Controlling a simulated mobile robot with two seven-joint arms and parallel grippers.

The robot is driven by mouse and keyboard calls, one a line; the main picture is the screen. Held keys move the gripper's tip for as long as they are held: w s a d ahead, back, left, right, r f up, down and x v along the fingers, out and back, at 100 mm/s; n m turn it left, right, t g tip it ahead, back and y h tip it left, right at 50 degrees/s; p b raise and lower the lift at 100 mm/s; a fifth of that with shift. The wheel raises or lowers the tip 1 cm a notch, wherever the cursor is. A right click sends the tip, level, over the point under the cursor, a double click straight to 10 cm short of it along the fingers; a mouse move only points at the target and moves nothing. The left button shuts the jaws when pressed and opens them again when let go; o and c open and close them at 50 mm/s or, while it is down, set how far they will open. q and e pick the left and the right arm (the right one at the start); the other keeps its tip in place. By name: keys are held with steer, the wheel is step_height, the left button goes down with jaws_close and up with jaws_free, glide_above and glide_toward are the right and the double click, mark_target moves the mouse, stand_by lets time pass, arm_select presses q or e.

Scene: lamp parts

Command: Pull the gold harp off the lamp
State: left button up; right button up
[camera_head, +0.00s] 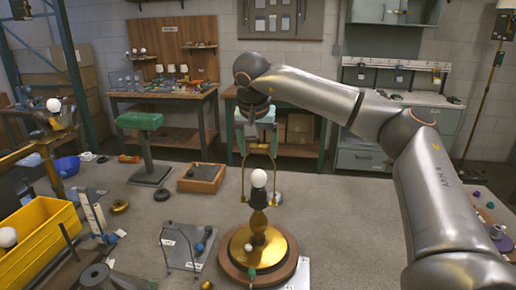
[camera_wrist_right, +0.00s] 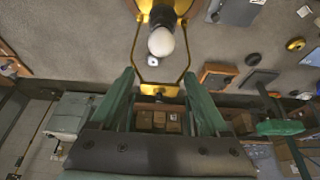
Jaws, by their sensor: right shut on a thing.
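The lamp (camera_head: 257,222) stands upright on a work surface, with a gold stem, a black socket, a white bulb (camera_head: 259,178) and a round gold and brown base. The gold harp (camera_head: 243,183) rises around the bulb, its lower ends beside the socket. My right gripper (camera_head: 259,154) comes down from above with green fingers and is shut on the top of the harp. In the right wrist view, the harp (camera_wrist_right: 135,48) and bulb (camera_wrist_right: 161,41) show ahead of the fingers (camera_wrist_right: 166,84). The exact contact is hard to see. My left gripper is not in view.
A yellow bin (camera_head: 35,235) stands at the left. A small wire stand (camera_head: 185,248) is left of the lamp base. A wooden tray (camera_head: 201,178) and a green-topped stand (camera_head: 140,121) lie farther back. The surface right of the harp is largely clear, under my right arm.

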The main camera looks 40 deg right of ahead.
steer(key=c, duration=0.6)
steer(key=shift+d+r+p, duration=0.1)
steer(key=shift+r+p, duration=0.75)
steer(key=shift+p, duration=0.1)
jaws_close()
steer(key=o, duration=1.3)
jaws_free()
